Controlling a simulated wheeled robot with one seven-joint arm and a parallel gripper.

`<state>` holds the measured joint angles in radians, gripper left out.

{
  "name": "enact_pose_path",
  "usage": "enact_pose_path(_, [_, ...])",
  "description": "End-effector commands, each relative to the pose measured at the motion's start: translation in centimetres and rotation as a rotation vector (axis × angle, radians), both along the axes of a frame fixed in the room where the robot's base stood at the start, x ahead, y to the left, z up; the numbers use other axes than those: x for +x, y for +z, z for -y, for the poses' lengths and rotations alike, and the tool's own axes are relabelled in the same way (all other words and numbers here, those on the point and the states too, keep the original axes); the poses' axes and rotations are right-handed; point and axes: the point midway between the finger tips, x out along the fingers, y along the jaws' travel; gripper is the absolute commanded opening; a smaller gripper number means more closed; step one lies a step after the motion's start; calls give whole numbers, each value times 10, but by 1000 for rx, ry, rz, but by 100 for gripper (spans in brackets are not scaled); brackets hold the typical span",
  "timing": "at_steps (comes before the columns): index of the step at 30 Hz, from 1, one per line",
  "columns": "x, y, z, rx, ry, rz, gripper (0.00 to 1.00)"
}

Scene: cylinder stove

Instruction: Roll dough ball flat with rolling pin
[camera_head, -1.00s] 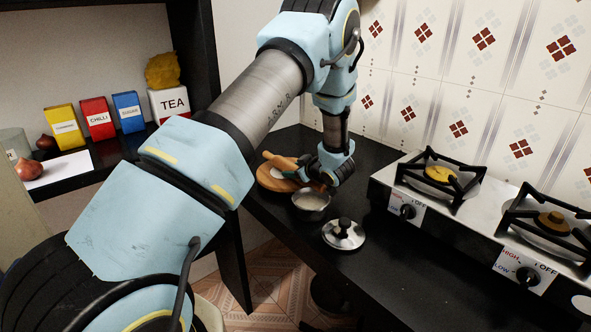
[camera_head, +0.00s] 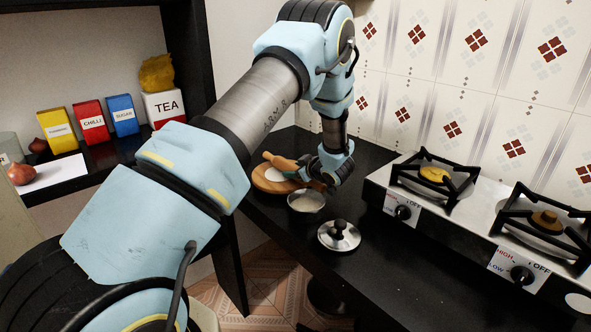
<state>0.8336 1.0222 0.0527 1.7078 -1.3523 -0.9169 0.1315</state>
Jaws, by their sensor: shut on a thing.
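A wooden rolling pin (camera_head: 284,164) lies slantwise over a round wooden board (camera_head: 262,183) on the black counter. My gripper (camera_head: 308,175) is at the right end of the pin and is shut on it. The far handle of the pin points up and left, free. The pale dough (camera_head: 275,174) shows on the board just in front of the pin. The pin and gripper hide part of it, so I cannot tell how flat it is or whether the pin touches it.
A metal pot (camera_head: 306,202) with pale contents stands close in front of my gripper. A lid (camera_head: 338,235) lies nearer on the counter. A gas stove (camera_head: 440,205) stands to the right. A shelf with a tea box (camera_head: 166,106) and spice boxes is at left.

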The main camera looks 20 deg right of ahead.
Motion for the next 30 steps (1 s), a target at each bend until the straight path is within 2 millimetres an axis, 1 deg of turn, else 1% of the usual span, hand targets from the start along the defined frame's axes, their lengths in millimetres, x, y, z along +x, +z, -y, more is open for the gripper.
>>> enact_pose_path(1, [-2, -1, -3, 2, 1, -2, 0])
enact_pose_path(7, [-3, -1, -8, 1, 0, -1, 0])
enact_pose_path(17, [-10, -3, -21, 2, 1, -2, 0])
enact_pose_path(30, [-3, -4, -5, 0, 0, -2, 0])
